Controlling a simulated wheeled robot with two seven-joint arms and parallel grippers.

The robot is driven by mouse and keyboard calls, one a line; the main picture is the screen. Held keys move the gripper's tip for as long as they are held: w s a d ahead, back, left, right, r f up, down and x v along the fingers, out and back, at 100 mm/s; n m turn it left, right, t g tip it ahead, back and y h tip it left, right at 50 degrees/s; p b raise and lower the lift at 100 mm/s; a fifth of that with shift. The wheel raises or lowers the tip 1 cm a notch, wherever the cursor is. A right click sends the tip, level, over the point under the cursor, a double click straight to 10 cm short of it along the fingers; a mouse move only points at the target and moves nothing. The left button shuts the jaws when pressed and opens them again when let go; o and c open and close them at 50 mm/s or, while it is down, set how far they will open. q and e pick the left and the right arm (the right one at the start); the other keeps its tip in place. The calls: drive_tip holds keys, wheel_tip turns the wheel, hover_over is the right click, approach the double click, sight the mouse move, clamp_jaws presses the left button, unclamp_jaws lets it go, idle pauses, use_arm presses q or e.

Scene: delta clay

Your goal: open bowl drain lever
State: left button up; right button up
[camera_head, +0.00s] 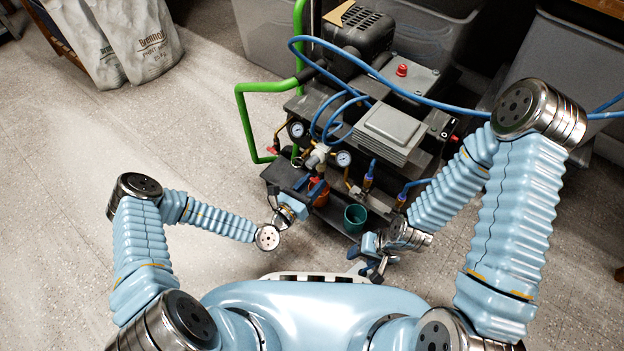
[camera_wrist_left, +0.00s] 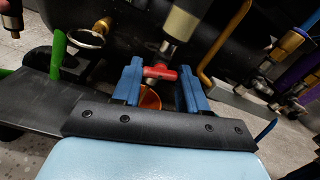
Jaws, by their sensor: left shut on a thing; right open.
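The red drain lever (camera_wrist_left: 160,72) sits below a pale cylindrical bowl (camera_wrist_left: 182,22) in the left wrist view. My left gripper (camera_head: 304,189) is at the front of the compressor cart, and its blue fingers stand on either side of the lever. It is shut on the lever, though the exact contact is hard to see. An orange cup (camera_wrist_left: 150,98) is under the lever, partly hidden by the fingers, and also shows in the head view (camera_head: 321,197). My right gripper (camera_head: 372,268) is open and empty, low in front of the cart.
A teal cup (camera_head: 355,214) stands on the cart's lower tray, right of the left gripper. Pressure gauges (camera_head: 343,158), blue hoses (camera_head: 345,62) and brass fittings crowd the cart. A green handle (camera_head: 243,120) sticks out left. The floor (camera_head: 130,150) at left is clear.

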use_arm(q)
drive_tip(key=shift+r+n+p, duration=0.1)
drive_tip(key=shift+n+p, duration=0.65)
drive_tip(key=shift+n, duration=0.25)
drive_tip(key=shift+n+p, duration=0.5)
drive_tip(key=shift+n, duration=0.5)
drive_tip(key=o, duration=1.1)
drive_tip(key=shift+c, duration=0.2)
drive_tip(key=p+v, duration=0.1)
drive_tip(key=v, duration=1.2)
drive_tip(key=shift+s+a, duration=0.25)
drive_tip(key=shift+s, duration=0.1)
drive_tip(key=shift+p, duration=0.3)
